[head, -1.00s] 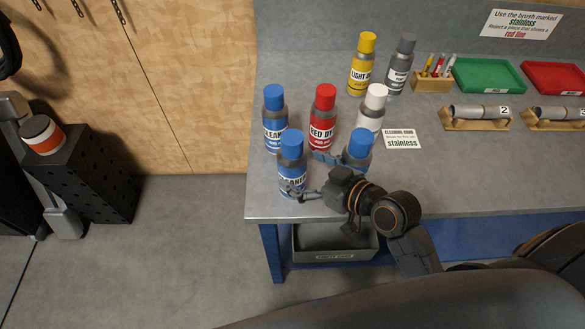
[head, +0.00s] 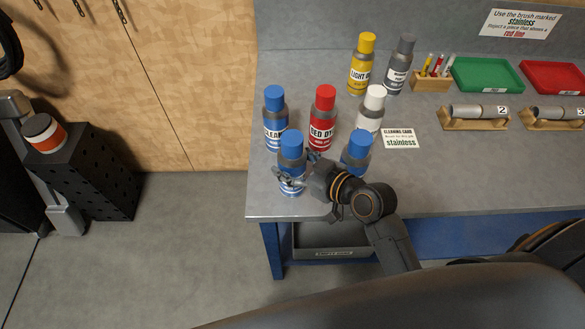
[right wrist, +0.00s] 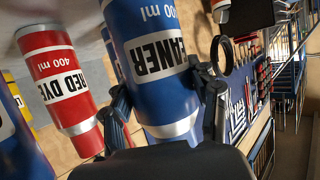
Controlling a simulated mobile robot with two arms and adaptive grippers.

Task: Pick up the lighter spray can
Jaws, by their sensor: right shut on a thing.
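Three spray cans with blue caps stand at the left of the bench. The can is upright and appears to rest on the bench. A second blue can (head: 275,118) stands behind it to the left. A third (head: 357,148) stands to the right, partly hidden by my right arm. Which can is lighter cannot be seen. My left gripper is out of view.
A red dye can (head: 323,120) and a white-capped can (head: 370,112) stand close behind. Yellow (head: 361,68) and grey (head: 399,70) cans stand farther back. A stainless card (head: 400,139) lies right. The bench (head: 470,170) is clear at front right. A bin (head: 335,240) sits below.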

